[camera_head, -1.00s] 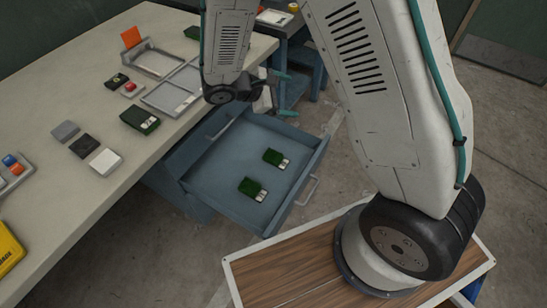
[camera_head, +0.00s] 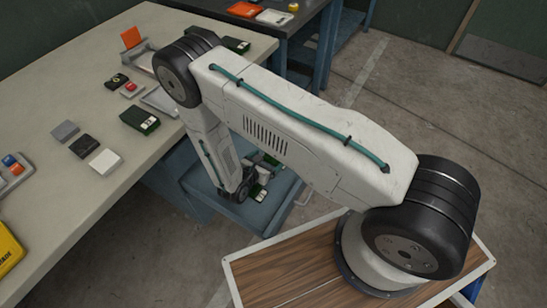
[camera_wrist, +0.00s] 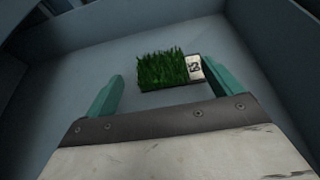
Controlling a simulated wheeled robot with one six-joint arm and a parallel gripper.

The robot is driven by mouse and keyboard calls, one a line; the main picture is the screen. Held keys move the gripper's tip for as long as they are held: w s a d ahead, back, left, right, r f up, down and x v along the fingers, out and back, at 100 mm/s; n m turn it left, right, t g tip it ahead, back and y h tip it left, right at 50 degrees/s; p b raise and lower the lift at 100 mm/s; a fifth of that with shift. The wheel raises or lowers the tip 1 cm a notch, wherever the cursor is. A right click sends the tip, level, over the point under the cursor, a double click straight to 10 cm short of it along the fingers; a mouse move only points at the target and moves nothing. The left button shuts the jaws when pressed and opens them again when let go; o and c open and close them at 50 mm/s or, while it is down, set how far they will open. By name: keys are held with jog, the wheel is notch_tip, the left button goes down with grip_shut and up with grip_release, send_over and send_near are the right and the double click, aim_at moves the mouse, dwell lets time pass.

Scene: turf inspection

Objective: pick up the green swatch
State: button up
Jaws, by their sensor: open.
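A green swatch of grass-like turf (camera_wrist: 160,70) with a white, dark-marked tag on its right end lies on the floor of the open blue-grey drawer (camera_head: 238,215). My gripper (camera_wrist: 165,68) has its two teal fingers spread, one on each side of the swatch in the wrist view. Nothing is held. Whether the fingers are level with the swatch or above it, I cannot tell. In the head view my arm reaches down into the drawer and largely hides the swatches there.
The drawer walls (camera_wrist: 270,75) rise around my gripper. Another green swatch (camera_head: 140,121) lies on the pale worktop (camera_head: 55,185), near grey, black and white squares (camera_head: 104,161). A wood-topped surface (camera_head: 300,270) is at the front.

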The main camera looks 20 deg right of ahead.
jog(key=x, duration=0.5)
jog(key=shift+w+d, duration=0.15)
jog(key=shift+d, duration=0.05)
jog(key=shift+c, duration=0.3)
jog(key=c, duration=1)
jog(key=shift+r, duration=0.1)
